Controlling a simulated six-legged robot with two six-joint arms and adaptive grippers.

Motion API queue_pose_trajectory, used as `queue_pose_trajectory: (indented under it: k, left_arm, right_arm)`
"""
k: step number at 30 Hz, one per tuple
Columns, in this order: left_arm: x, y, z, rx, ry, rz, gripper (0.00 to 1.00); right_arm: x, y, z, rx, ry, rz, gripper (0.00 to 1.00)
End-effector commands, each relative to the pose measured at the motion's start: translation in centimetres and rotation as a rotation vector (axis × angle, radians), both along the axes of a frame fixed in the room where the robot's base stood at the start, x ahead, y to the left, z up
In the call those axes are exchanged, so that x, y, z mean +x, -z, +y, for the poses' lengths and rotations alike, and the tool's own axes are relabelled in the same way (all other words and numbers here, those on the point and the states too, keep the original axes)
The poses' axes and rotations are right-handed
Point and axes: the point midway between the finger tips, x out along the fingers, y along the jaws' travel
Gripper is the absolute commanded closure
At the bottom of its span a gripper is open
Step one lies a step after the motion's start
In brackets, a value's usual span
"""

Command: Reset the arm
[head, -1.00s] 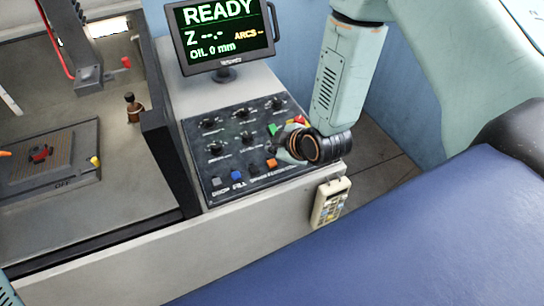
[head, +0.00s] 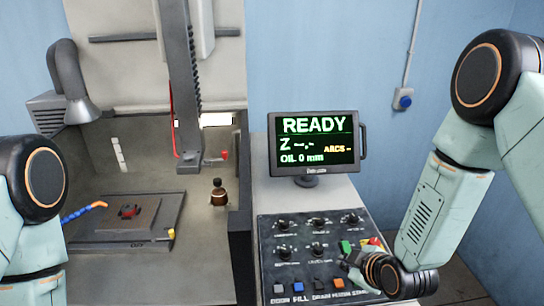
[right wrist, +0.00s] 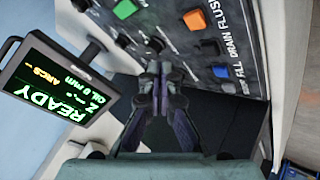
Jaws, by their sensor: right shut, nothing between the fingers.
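My right arm comes in from the right in the head view. Its gripper (head: 352,268) is over the right side of the control panel (head: 290,262), near the green and red buttons, and is partly hidden by its own wrist. In the right wrist view the gripper (right wrist: 153,72) has its two dark fingers together with nothing between them, in front of the panel (right wrist: 180,18). I cannot tell whether it touches the panel. My left arm shows at the left edge of the head view, but its gripper is out of view.
The monitor (head: 314,140) behind the panel reads READY and OIL 0 mm. It also shows in the right wrist view (right wrist: 50,82). Left of a dark wall is the machine's tank, with a flat plate (head: 85,238), a brown bottle (head: 218,192) and a vertical column (head: 184,85).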

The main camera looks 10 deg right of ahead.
Motion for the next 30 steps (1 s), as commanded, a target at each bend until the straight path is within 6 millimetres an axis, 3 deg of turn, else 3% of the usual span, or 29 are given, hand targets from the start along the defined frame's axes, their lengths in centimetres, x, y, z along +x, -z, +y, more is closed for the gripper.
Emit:
queue_pose_trajectory:
  k: [4, 8, 18, 30]
  left_arm:
    - [0.0, 0.0, 0.0, 0.0, 0.0, 0.0, 0.69]
    - [0.0, 0.5, 0.0, 0.0, 0.0, 0.0, 0.69]
    - [0.0, 6.9, 0.0, 0.0, 0.0, 0.0, 0.69]
    - [0.0, 14.7, 0.0, 0.0, 0.0, 0.0, 0.69]
  right_arm:
    - [-0.7, 0.5, -0.1, 0.107, 0.118, 0.046, 1.0]
    - [-3.4, 2.2, 0.1, 0.236, 0.288, 0.142, 1.0]
    - [-12.3, 12.7, 0.9, 0.384, 0.613, 0.394, 1.0]
    - [-22.1, 23.3, 1.4, 0.385, 0.853, 0.611, 1.0]
